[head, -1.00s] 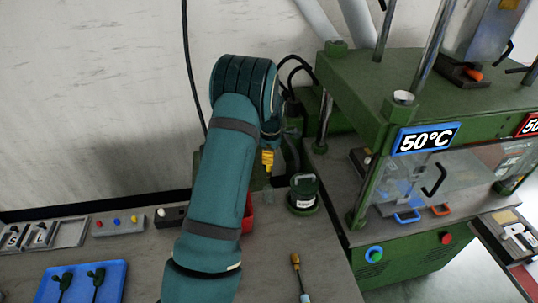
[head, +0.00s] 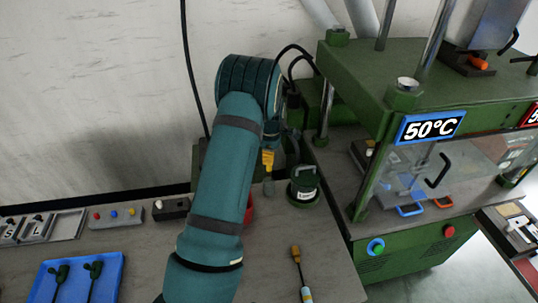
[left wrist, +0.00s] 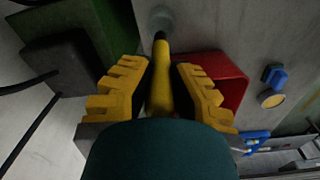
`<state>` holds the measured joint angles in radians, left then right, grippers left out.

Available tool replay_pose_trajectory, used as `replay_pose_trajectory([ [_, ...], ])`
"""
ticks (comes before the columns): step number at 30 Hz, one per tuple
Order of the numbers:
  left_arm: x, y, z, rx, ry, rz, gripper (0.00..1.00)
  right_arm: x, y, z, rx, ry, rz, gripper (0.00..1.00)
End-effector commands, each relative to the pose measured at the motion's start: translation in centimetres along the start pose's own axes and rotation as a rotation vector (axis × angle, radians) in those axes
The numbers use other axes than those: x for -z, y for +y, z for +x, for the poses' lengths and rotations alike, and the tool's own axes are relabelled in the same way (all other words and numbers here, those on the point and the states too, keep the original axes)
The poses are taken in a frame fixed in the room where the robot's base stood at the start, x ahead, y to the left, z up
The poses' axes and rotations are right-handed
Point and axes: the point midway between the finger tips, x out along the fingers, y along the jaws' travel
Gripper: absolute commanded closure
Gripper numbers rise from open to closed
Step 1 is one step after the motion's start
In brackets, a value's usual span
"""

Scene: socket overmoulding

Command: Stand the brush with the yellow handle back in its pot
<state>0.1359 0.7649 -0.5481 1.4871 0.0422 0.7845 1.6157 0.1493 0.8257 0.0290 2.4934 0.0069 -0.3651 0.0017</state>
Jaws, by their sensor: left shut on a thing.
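My left gripper (left wrist: 159,68) is shut on the brush with the yellow handle (left wrist: 160,95). The handle runs between the two yellow fingers in the left wrist view, with a dark collar and grey bristles (left wrist: 161,18) beyond. In the head view the grey brush end (head: 268,187) hangs below the yellow fingers (head: 267,161), left of a dark green pot (head: 304,189) with a label and a hoop on top. I cannot tell whether the bristles touch the bench. My arm hides part of the gripper. My right gripper is not in view.
A red container (head: 249,209) is partly hidden behind my arm. A thin tool (head: 297,268) lies at the front of the bench (head: 325,250). The green press (head: 400,70) stands right; a blue tray (head: 108,288) and a button box (head: 117,218) are left.

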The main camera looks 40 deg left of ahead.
Motion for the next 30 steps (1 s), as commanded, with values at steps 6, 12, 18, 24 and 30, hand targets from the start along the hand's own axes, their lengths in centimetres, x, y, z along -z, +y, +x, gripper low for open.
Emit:
replay_pose_trajectory([
  [6, -0.1, 0.0, 1.8, 0.001, 0.0, 0.0, 1.0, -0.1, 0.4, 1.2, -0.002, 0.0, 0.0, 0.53],
  [12, -0.1, 0.0, 3.3, 0.001, 0.001, 0.001, 1.0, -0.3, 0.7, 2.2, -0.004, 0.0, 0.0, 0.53],
  [18, -0.2, 0.0, 4.7, 0.0, 0.001, 0.001, 1.0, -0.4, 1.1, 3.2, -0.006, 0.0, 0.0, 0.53],
  [24, -0.2, 0.0, 6.1, 0.0, 0.0, 0.001, 1.0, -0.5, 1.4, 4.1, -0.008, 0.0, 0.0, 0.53],
  [30, -0.3, -0.1, 7.2, 0.001, 0.0, 0.0, 1.0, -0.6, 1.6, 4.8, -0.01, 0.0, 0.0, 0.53],
])
